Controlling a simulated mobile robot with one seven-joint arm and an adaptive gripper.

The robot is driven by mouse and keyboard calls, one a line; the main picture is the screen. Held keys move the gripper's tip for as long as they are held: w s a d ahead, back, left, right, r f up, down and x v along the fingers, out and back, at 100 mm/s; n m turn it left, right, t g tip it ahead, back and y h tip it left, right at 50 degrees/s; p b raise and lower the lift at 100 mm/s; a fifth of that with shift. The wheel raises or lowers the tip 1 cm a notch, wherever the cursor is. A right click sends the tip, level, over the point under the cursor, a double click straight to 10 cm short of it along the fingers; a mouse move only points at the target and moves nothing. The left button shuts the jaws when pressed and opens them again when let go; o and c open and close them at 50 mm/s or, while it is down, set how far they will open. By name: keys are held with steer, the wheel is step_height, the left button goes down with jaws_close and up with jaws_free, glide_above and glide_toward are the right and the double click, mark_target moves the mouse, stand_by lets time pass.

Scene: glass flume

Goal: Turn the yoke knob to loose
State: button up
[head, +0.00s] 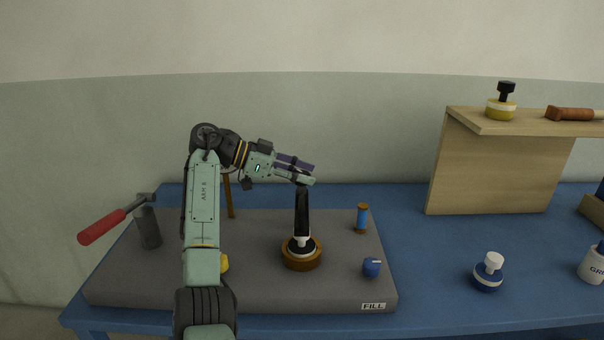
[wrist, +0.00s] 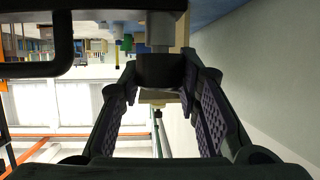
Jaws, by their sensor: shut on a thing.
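My gripper (head: 311,174) reaches to the right above the grey platform, its fingers nearly level. In the wrist view, its ridged fingers are shut on a dark block (wrist: 160,71) on a grey shaft (wrist: 160,30), which looks like the yoke knob. No mark for loose is readable on it. In the head view the knob is hard to make out at the fingertips. A tall black post (head: 302,210) with a white collar rises from a round wooden base (head: 302,261) to just below the fingertips. A tan piece (wrist: 158,97) shows beyond the block in the wrist view.
The grey platform (head: 335,294) carries a blue knob (head: 371,268), a blue-and-brown fitting (head: 362,217), a dark cylinder (head: 148,228) and a brown post (head: 229,196). A red-handled tool (head: 102,226) is at left. A blue-and-white stamp-like piece (head: 488,275) and a wooden shelf (head: 500,170) are at right.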

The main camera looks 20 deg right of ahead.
steer(key=shift+f+m+g+y, duration=0.1)
steer(key=shift+m+g+y, duration=0.25)
steer(key=shift+g, duration=0.25)
steer(key=o, duration=1.1)
steer(key=shift+o, duration=0.2)
step_height(320, 180, up, 10)
steer(key=shift+r, duration=0.1)
